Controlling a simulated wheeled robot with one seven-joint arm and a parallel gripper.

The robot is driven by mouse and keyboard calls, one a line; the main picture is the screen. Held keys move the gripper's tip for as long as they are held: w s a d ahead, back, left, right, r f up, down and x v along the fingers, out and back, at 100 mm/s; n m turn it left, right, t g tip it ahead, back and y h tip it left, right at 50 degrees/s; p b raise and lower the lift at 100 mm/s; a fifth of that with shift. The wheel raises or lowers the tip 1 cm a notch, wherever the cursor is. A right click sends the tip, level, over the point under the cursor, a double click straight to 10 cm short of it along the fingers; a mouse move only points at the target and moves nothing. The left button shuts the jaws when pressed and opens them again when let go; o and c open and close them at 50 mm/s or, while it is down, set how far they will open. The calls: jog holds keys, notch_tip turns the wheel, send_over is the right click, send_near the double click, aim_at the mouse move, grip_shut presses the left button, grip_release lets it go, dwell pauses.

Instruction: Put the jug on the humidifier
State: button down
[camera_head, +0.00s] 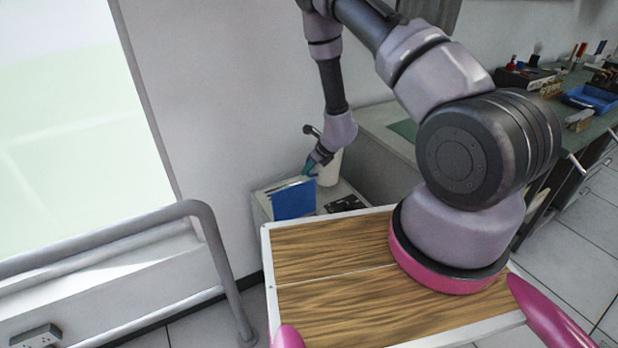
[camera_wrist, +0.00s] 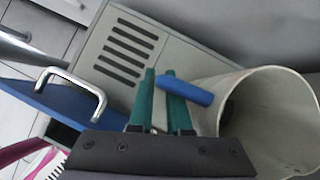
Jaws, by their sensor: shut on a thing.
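The jug (camera_wrist: 282,118) is a pale, round, open vessel at the right of the wrist view, seen partly into its mouth. A short blue bar (camera_wrist: 187,91), which looks like its handle, lies across the teal fingertips. My gripper (camera_wrist: 161,85) is shut on the jug at this bar. In the head view the jug (camera_head: 331,168) is a small pale cylinder just right of my gripper (camera_head: 309,170). A grey box with dark slots (camera_wrist: 148,28) and a blue front with a metal handle lies below; it appears to be the humidifier. I cannot tell whether the jug touches it.
A blue panel (camera_head: 293,200) stands in the head view on a low pale unit, with a dark item (camera_head: 345,204) to its right. A grey rail (camera_head: 110,238) stands at the left. A cluttered green bench (camera_head: 540,110) stands at the right.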

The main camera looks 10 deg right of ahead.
aim_at(309, 176)
jog(key=shift+f, duration=1.85)
jog(key=c, duration=0.9)
grip_release()
jog(key=shift+o, duration=0.2)
